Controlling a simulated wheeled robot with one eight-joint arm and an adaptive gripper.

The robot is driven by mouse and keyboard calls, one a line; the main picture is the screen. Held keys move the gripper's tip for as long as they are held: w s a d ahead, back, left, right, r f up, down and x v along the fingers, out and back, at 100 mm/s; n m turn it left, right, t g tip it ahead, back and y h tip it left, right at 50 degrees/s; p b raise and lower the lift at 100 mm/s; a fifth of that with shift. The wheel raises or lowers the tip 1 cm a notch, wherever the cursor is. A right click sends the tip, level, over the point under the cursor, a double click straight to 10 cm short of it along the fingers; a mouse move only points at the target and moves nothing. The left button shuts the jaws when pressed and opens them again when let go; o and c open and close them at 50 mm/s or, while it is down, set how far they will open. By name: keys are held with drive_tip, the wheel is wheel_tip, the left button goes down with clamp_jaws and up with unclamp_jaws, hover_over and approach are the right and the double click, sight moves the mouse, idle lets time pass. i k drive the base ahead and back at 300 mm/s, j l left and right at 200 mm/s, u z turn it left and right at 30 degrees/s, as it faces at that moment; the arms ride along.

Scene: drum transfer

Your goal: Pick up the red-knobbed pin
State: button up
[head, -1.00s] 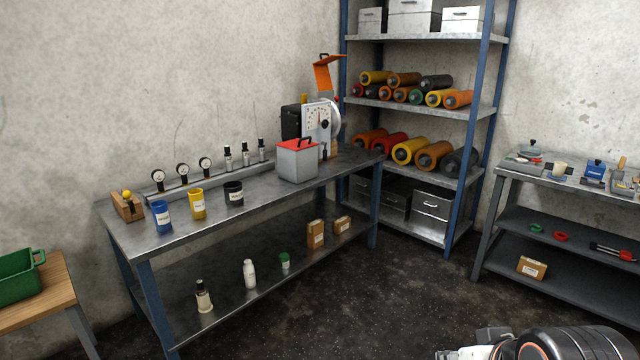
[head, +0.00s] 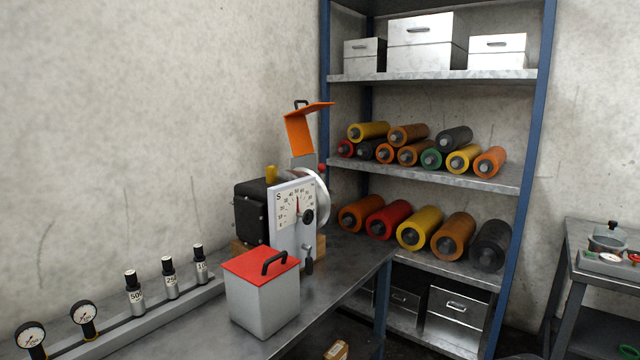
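A small red knob (head: 322,167) shows at the upper right of the machine (head: 293,215), beside its raised orange cover (head: 299,135). It may be the head of the red-knobbed pin; no shaft can be made out. The machine has a white dial face, a dark body, a yellow knob on top and a pale wheel (head: 317,190) on its right side. It stands at the back of the metal bench. My gripper is not in this view.
A grey box with a red lid (head: 262,295) stands on the bench (head: 345,262) in front of the machine. Gauges (head: 84,315) and labelled cylinders (head: 134,296) line the left. A blue-framed shelf (head: 440,78) with coloured rollers stands behind. A second table (head: 590,278) is at right.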

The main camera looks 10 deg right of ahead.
sight(321, 167)
drive_tip(key=i+l, duration=0.1)
drive_tip(key=i, duration=0.8)
